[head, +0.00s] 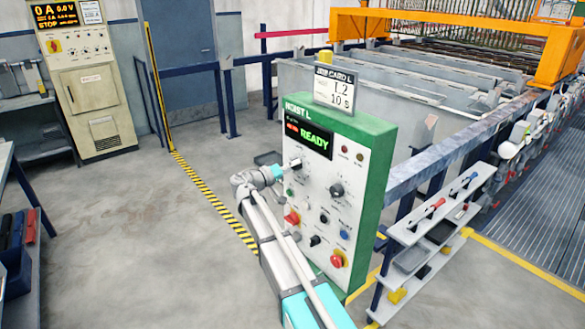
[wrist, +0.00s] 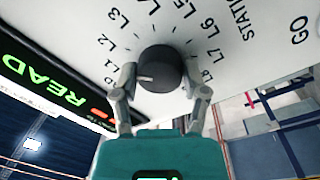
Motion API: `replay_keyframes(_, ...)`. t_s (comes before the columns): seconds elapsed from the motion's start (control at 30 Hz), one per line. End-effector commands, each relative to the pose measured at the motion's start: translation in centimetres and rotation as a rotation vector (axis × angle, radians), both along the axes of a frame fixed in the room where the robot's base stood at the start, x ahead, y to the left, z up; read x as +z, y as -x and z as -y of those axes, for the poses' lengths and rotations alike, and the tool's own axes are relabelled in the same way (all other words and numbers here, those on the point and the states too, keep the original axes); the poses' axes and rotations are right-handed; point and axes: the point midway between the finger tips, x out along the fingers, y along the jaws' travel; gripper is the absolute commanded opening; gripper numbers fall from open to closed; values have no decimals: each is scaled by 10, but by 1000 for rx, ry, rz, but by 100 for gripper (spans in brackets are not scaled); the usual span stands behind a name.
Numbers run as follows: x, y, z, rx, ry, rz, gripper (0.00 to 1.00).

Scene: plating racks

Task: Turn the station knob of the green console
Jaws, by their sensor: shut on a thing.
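The green console (head: 371,165) stands at the middle of the head view, its white front panel facing left and a green READY display (head: 313,142) lit. Its dark round station knob (wrist: 160,66) is in the middle of the wrist view, ringed by labels around L1 to L8, with STATION printed beside them. A short white mark on the knob points left and slightly down, toward the low-numbered end; the exact label is unclear. My gripper (wrist: 160,88) has a finger on each side of the knob and is shut on it. My gripper (head: 277,172) partly hides the panel's upper left.
A card (head: 335,88) reading L2 and 10 s stands on the console. Other knobs and buttons, including a red one (head: 337,260), lie lower on the panel. A tool shelf (head: 425,235) is right of the console. Open floor (head: 140,240) lies left.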

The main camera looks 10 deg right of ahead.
Motion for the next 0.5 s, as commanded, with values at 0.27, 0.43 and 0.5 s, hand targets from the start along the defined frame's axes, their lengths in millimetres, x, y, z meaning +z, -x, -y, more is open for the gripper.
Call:
replay_keyframes(0.27, 0, -1, 0, 2, 132, -226, 10)
replay_keyframes(0.43, 0, 0, 1, 1, 213, -366, 10)
replay_keyframes(0.5, 0, 0, 1, 1, 246, -423, 10)
